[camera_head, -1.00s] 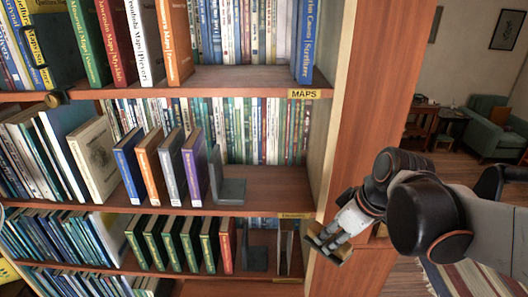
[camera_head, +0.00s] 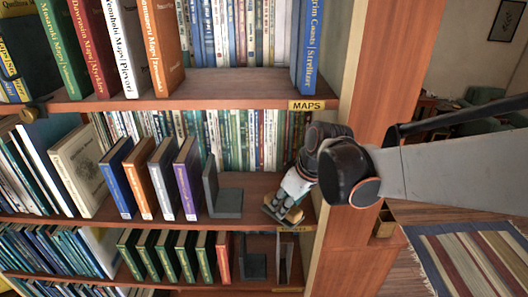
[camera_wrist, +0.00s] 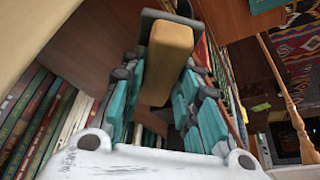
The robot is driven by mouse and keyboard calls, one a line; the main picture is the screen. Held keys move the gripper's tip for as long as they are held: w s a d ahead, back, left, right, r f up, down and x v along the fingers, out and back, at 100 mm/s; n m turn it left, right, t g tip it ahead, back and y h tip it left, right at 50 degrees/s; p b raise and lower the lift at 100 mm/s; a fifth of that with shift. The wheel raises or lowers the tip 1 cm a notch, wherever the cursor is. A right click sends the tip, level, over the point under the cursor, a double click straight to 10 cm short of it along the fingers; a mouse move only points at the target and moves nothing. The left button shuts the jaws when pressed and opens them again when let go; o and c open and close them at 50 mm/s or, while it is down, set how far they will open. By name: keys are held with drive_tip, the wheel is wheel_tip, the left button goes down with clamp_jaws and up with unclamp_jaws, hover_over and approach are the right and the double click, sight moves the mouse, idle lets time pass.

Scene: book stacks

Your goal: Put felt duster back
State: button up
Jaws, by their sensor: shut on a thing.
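The felt duster, a tan block with a dark grey side, is between my gripper's teal-padded fingers in the wrist view (camera_wrist: 168,52). In the head view the duster (camera_head: 291,216) shows small at the end of my arm. My gripper (camera_head: 285,207) is shut on it, at the right end of the middle shelf (camera_head: 250,184), by the shelf's front edge. I cannot tell whether the duster touches the shelf board. A small wooden box (camera_head: 384,224) is on the outer side of the bookcase's right post, to the right of my gripper.
A grey bookend (camera_head: 222,197) stands left of my gripper, beside a purple book (camera_head: 187,177) and several others. The right post (camera_head: 375,120) stands close to my arm. The MAPS shelf (camera_head: 215,88) is above. A striped rug (camera_head: 475,260) lies on the floor at right.

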sight(272, 195)
drive_tip(key=shift+w+a, duration=0.8)
drive_tip(key=shift+w, duration=0.05)
drive_tip(key=shift+w+a+f+p, duration=0.3)
drive_tip(key=shift+w+a+p, duration=0.1)
drive_tip(key=shift+w+a, duration=0.2)
drive_tip(key=shift+w+a+f+p, duration=0.3)
drive_tip(key=shift+w+a+p, duration=0.15)
drive_tip(key=shift+w, duration=0.15)
drive_tip(key=shift+f, duration=0.15)
drive_tip(key=shift+s+d, duration=0.15)
drive_tip(key=shift+s, duration=0.1)
drive_tip(key=shift+w+f, duration=0.15)
drive_tip(key=o, duration=1)
drive_tip(key=shift+c, duration=0.2)
drive_tip(key=shift+r, duration=0.2)
